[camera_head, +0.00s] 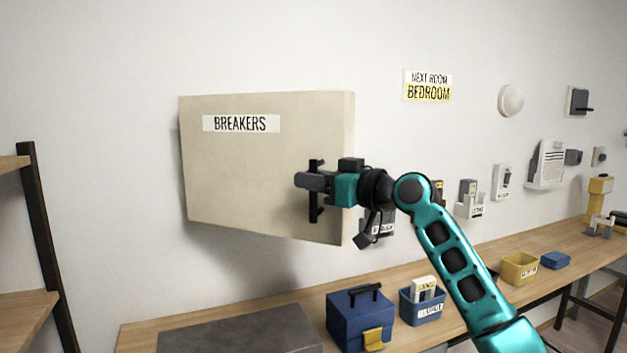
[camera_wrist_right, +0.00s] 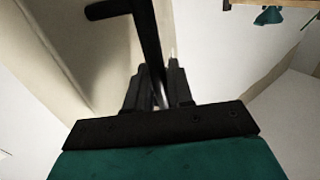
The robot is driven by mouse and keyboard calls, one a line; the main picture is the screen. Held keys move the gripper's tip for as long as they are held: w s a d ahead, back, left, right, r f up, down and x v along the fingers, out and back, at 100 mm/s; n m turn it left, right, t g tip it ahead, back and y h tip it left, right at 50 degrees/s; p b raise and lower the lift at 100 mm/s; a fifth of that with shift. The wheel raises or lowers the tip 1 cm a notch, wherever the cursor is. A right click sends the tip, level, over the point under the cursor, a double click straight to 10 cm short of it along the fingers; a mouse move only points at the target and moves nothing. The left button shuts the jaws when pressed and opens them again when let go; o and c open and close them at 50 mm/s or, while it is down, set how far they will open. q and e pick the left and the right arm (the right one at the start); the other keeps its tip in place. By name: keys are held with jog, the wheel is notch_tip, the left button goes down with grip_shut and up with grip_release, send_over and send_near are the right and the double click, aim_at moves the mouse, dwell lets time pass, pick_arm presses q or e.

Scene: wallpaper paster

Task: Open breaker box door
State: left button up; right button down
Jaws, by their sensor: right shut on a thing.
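The beige breaker box (camera_head: 245,175) hangs on the white wall, and its front door carries a "BREAKERS" label (camera_head: 241,123). The door looks flush with the box; no gap shows. A black vertical handle (camera_head: 315,212) sits near the door's right edge. My right gripper (camera_head: 312,182) reaches in from the right and is shut on the handle's middle, hiding part of it. In the right wrist view the handle (camera_wrist_right: 149,45) runs down between the dark fingers (camera_wrist_right: 160,88), with the beige door behind it at the left. My left gripper is not in view.
A wooden bench (camera_head: 190,322) runs below the box, with a grey mat (camera_head: 240,335), a blue toolbox (camera_head: 360,320), a blue bin (camera_head: 422,307) and a yellow bin (camera_head: 518,268). A shelf (camera_head: 38,220) stands at the left. The wall left of the box is clear.

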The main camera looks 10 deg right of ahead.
jog(key=c, duration=1.2)
grip_release()
jog(key=shift+o, duration=0.2)
jog(key=b+v, duration=0.2)
jog(key=v, duration=1.1)
jog(key=shift+f, duration=0.1)
